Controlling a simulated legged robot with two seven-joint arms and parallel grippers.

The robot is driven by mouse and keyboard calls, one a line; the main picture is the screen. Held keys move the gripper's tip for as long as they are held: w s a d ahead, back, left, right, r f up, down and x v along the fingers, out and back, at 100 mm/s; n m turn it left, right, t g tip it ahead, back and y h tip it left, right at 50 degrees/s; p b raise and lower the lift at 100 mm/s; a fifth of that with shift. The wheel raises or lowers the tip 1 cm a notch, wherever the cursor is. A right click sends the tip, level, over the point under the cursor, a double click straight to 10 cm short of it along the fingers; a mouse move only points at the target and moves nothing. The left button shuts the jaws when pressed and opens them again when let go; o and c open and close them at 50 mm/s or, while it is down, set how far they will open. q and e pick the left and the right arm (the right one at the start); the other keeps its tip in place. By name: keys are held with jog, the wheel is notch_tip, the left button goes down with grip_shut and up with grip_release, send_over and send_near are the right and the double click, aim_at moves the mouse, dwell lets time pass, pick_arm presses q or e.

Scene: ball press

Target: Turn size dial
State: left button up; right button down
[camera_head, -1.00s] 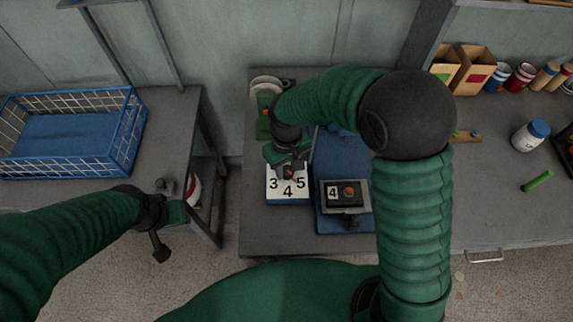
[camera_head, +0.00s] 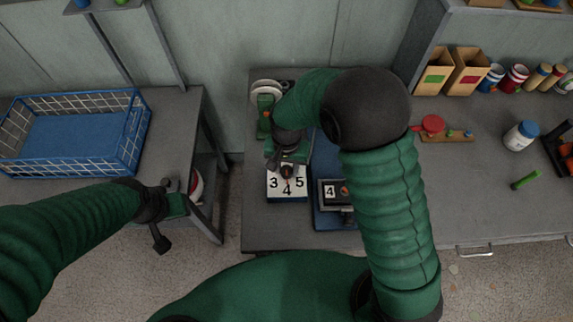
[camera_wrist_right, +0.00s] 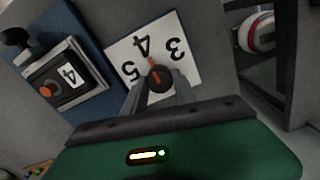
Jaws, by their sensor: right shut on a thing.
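The size dial (camera_wrist_right: 158,77) is a small dark knob with an orange mark, on a white plate (camera_head: 287,194) numbered 3, 4 and 5. In the right wrist view the mark points roughly toward the 4. My right gripper (camera_head: 287,168) is over the plate, its fingers shut on the dial; it also shows in the right wrist view (camera_wrist_right: 157,88). In the head view the gripper partly hides the knob. My left gripper (camera_head: 178,205) is at the left, away from the dial, and its finger opening is unclear.
A dark box with a "4" label (camera_head: 329,191) sits on a blue base (camera_head: 330,219) right of the plate. A blue wire basket (camera_head: 136,143) stands on the left table. Cartons, cans and a white jar (camera_head: 520,137) are at the right.

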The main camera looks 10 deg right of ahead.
aim_at(287, 170)
jog(key=shift+m, duration=0.3)
jog(key=c, duration=1)
grip_release()
notch_tip(287, 170, up, 17)
jog(key=shift+f+p, duration=0.15)
jog(key=shift+p, duration=0.3)
